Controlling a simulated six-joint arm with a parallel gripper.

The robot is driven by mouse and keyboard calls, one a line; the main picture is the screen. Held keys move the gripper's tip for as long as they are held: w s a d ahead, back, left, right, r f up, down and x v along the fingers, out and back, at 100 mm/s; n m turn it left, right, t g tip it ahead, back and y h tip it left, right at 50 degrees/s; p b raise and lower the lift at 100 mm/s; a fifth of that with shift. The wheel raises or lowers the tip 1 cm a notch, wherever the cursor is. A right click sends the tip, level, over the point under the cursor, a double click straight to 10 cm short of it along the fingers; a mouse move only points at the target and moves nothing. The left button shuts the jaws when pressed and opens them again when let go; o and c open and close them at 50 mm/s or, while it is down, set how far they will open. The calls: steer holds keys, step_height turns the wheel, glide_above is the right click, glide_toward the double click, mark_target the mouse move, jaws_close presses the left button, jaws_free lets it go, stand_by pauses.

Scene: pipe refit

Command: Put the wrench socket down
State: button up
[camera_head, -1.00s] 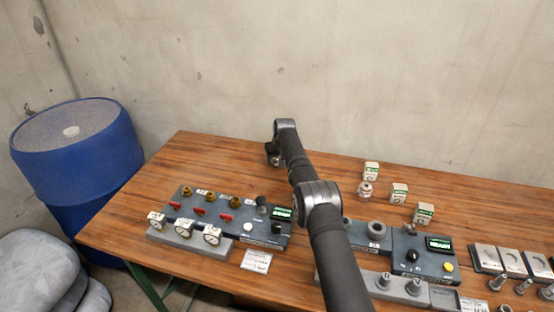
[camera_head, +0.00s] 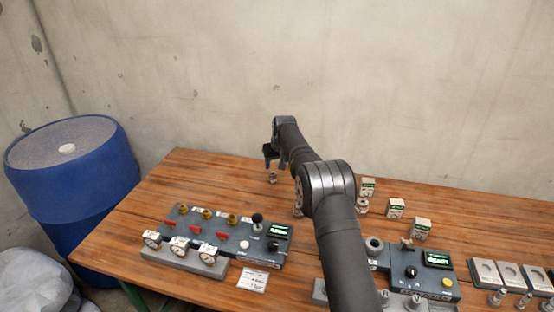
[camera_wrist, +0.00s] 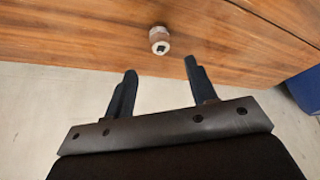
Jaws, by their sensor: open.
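The wrench socket (camera_head: 272,178) is a small grey metal cylinder standing on the wooden table near its back edge. In the wrist view the socket (camera_wrist: 159,41) shows its end with a dark square hole, beyond my fingertips and roughly centred between them. My gripper (camera_head: 269,154) is above the socket in the head view, apart from it. In the wrist view my gripper (camera_wrist: 161,68) has its two dark fingers spread with nothing between them.
A panel with gauges and red valves (camera_head: 215,237) stands at the front left of the table (camera_head: 185,180). Small labelled boxes (camera_head: 396,208) and a second panel (camera_head: 430,275) are to the right. A blue barrel (camera_head: 75,170) stands left of the table.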

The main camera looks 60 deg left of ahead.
mark_target(273, 174)
steer(key=shift+v, duration=1.25)
steer(key=shift+f, duration=0.15)
steer(key=shift+x, duration=6)
